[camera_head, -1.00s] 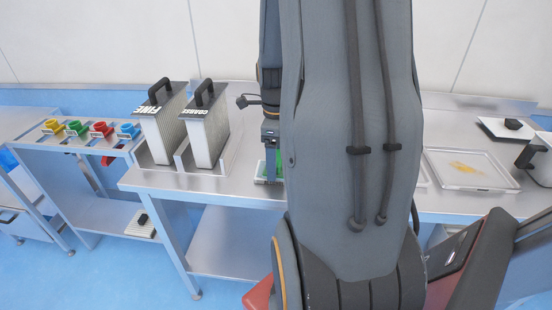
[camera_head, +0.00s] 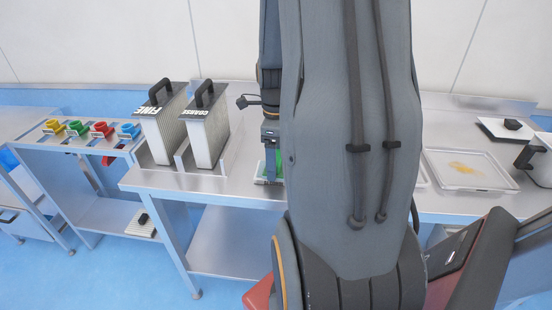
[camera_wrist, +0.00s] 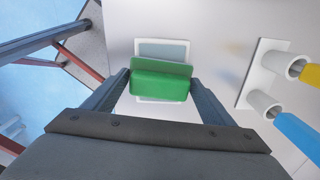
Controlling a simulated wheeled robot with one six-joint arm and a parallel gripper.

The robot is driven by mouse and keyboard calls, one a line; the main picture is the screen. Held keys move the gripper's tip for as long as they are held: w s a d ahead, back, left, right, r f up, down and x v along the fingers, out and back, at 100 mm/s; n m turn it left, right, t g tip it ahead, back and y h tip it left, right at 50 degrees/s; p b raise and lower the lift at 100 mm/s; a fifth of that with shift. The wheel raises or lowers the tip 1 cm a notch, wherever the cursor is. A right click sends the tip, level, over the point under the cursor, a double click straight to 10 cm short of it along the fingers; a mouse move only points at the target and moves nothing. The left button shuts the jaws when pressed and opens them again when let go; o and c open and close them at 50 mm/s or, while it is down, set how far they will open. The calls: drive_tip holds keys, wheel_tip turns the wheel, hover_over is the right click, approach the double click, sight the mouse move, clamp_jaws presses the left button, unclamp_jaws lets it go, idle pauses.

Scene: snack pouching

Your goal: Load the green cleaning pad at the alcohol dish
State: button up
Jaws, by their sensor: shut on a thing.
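The green cleaning pad (camera_wrist: 160,82) is held between the two fingers of my gripper (camera_wrist: 159,79) in the wrist view. The white alcohol dish (camera_wrist: 182,44) shows just beyond and under the pad, with a pale grey-blue middle. The pad covers much of the dish, and I cannot tell whether it touches it. In the head view my gripper (camera_head: 270,163) points down at the bench, with a bit of the green pad (camera_head: 279,163) beside it. My arm hides part of this spot.
A white holder (camera_wrist: 256,72) with a yellow handle (camera_wrist: 312,73) and a blue handle (camera_wrist: 300,133) stands right of the dish. Tall blocks marked FINE (camera_head: 163,130) and COARSE (camera_head: 205,135) stand left on the steel bench. A stained tray (camera_head: 467,170) lies right.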

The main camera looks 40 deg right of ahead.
drive_tip(key=shift+r+p, duration=2.65)
drive_tip(key=shift+r, duration=0.75)
